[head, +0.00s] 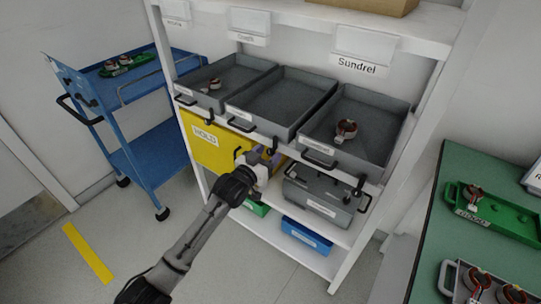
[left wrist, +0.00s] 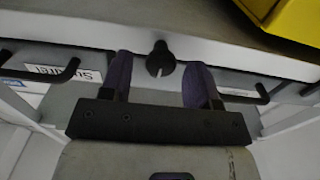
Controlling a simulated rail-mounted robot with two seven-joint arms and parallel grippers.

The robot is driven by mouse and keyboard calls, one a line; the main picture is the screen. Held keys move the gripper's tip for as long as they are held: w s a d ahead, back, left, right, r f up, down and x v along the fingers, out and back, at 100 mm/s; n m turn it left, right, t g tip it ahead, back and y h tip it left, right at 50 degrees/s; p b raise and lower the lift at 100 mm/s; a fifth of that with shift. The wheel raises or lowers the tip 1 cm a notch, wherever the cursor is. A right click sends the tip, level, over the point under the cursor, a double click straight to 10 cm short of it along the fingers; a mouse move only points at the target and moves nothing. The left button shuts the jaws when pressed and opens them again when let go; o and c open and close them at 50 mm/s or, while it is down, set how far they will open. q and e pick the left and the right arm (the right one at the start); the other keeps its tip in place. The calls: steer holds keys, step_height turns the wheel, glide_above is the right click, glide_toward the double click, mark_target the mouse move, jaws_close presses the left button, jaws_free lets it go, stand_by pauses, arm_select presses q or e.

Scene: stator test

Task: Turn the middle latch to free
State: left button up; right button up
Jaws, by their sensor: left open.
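The shelf's middle row holds three grey trays. The middle tray (head: 290,102) has a small black latch (head: 276,140) at its front edge, close to my left gripper. In the left wrist view the black latch (left wrist: 160,60) shows as a rounded piece with a narrow stub above it. My left gripper (head: 268,156) reaches up to the shelf front from the left. Its two purple fingers (left wrist: 160,80) stand apart, one on each side of the latch, with a visible gap to both. The gripper holds nothing. My right gripper is out of view.
Black handles flank the latch in the left wrist view, one at the left (left wrist: 52,76). A yellow bin (head: 208,146) and a grey bin (head: 318,197) sit below the trays. A blue cart (head: 150,150) stands left and a green table (head: 480,240) right.

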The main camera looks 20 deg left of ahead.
arm_select(q)
steer(key=shift+x, duration=0.95)
steer(key=c, duration=0.9)
